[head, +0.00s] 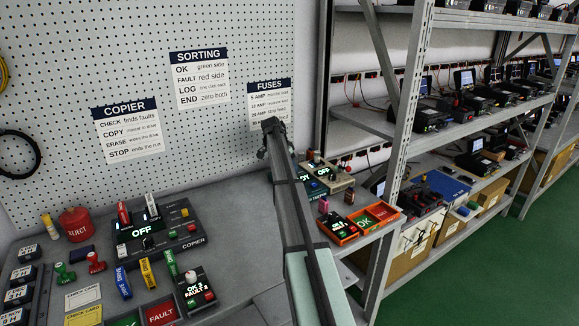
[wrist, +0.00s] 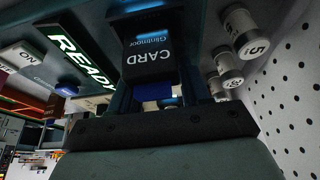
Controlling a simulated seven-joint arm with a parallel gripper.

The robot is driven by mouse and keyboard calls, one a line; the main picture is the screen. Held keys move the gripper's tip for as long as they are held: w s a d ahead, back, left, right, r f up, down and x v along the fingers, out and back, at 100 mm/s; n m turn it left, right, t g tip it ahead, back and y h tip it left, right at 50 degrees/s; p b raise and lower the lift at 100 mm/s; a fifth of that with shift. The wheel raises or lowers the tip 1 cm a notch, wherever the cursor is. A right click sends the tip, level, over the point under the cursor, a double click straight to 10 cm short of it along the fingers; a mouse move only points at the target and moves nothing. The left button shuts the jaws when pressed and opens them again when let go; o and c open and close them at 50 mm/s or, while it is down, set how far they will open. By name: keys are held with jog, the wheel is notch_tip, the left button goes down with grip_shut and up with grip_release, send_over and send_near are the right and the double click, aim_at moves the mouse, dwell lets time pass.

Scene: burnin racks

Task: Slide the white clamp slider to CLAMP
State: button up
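The fuse tester (head: 320,180) stands at the back right of the bench, partly hidden by my arm. I cannot pick out the white clamp slider or the word CLAMP for certain in either view. My gripper (wrist: 165,92) shows dark at the bottom of the wrist view, close to the card and a blue part. Its fingertips are too dark to judge contact or opening.
Fuse cylinders (wrist: 225,65), one marked 5, lie close right of the card; the pegboard (wrist: 285,110) is just beyond. The copier (head: 155,232), stamps and an orange tray (head: 345,232) stand on the bench. A shelf post (head: 400,150) rises right of my arm.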

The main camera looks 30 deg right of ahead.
jog(key=v, duration=1.4)
jog(key=shift+f, duration=0.1)
